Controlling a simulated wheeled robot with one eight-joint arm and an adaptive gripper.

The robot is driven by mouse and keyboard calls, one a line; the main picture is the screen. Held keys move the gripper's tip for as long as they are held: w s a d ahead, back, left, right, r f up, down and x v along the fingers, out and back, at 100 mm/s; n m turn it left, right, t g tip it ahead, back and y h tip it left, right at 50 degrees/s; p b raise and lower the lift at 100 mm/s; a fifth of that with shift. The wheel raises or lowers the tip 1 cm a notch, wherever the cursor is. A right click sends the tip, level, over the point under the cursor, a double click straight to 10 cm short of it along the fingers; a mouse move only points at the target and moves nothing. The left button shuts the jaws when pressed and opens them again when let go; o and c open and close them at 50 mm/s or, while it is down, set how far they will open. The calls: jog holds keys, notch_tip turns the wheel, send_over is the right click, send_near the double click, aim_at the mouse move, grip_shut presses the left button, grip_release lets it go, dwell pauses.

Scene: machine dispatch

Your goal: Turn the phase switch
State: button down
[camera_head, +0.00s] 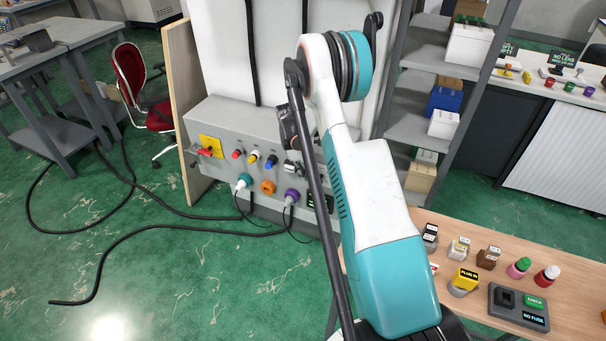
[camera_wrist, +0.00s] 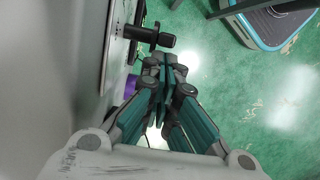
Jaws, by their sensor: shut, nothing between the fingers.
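A grey control panel (camera_head: 222,125) stands low against the white machine. At its right end is a black and grey switch (camera_head: 291,168), partly hidden by my arm; I take this as the phase switch. In the wrist view a black handle (camera_wrist: 150,37) sticks out from the panel side, near my fingertips. My gripper (camera_wrist: 165,62) is shut and empty, with its tips just below that handle in the picture. I cannot tell whether they touch it. My arm covers much of the gripper in the head view.
The panel also has a red switch on a yellow plate (camera_head: 210,147), red, yellow and blue knobs, and coloured sockets with plugged cables. A purple socket (camera_wrist: 131,87) lies beside my fingers. A wooden table (camera_head: 575,300) with small parts is at right. Cables cross the green floor.

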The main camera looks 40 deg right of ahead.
aim_at(317, 179)
jog(key=shift+s+d+r+t+y, duration=0.2)
jog(key=shift+s+d+t+y, duration=0.1)
jog(key=shift+s+t, duration=0.15)
dwell(0.4)
jog(key=t+y+b, duration=0.1)
jog(key=s+d+t+y+b, duration=0.1)
jog(key=t, duration=0.1)
jog(key=s+t+y+b, duration=0.1)
jog(key=t, duration=0.1)
jog(key=shift+d+r+t, duration=0.15)
jog(key=shift+r+t, duration=0.1)
jog(key=shift+r, duration=0.15)
jog(key=shift+s, duration=0.15)
jog(key=shift+s+d+r+b, duration=0.1)
jog(key=shift+r+b, duration=0.05)
jog(key=shift+b, duration=0.2)
dwell(0.4)
jog(key=shift+r+p, duration=0.4)
jog(key=shift+r, duration=0.45)
